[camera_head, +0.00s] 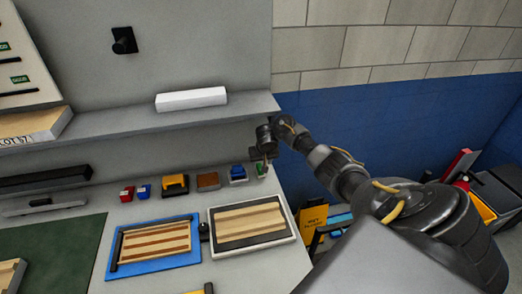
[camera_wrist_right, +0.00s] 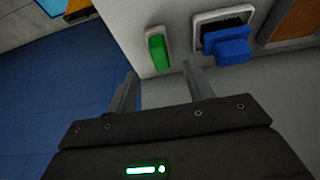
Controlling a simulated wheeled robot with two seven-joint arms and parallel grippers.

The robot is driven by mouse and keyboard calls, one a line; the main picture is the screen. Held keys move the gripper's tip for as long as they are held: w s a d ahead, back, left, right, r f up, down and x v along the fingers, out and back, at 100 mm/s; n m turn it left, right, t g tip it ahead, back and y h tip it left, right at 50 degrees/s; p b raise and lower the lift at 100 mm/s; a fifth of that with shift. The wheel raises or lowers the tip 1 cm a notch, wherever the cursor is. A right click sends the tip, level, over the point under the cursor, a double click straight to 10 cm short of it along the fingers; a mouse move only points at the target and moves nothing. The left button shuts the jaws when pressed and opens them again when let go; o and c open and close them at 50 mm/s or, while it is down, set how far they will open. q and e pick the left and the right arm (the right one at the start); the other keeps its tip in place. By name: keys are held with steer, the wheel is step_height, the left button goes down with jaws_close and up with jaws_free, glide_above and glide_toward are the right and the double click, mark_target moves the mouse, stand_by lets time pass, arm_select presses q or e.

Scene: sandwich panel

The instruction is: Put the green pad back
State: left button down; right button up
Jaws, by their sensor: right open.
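The green pad (camera_wrist_right: 158,54) is a small bright green block in the right wrist view. It sits at a small pale holder near the counter's edge. In the head view the green pad (camera_head: 261,170) is at the right end of the row of small items, partly hidden by my right gripper (camera_head: 262,158). In the wrist view my right gripper (camera_wrist_right: 160,85) is open and empty. Its two fingers are apart, with the green pad in front of the gap between them. I cannot tell whether they touch it. My left gripper is not in view.
A blue block in a pale holder (camera_wrist_right: 228,48) is close to the right of the green pad. Further along stand a brown block (camera_head: 208,181) and a yellow-and-black item (camera_head: 175,185). A shelf (camera_head: 130,121) overhangs behind. Two framed trays lie in front.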

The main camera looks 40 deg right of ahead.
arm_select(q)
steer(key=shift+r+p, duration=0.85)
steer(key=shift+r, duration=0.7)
arm_select(e)
steer(key=shift+v, duration=2.7)
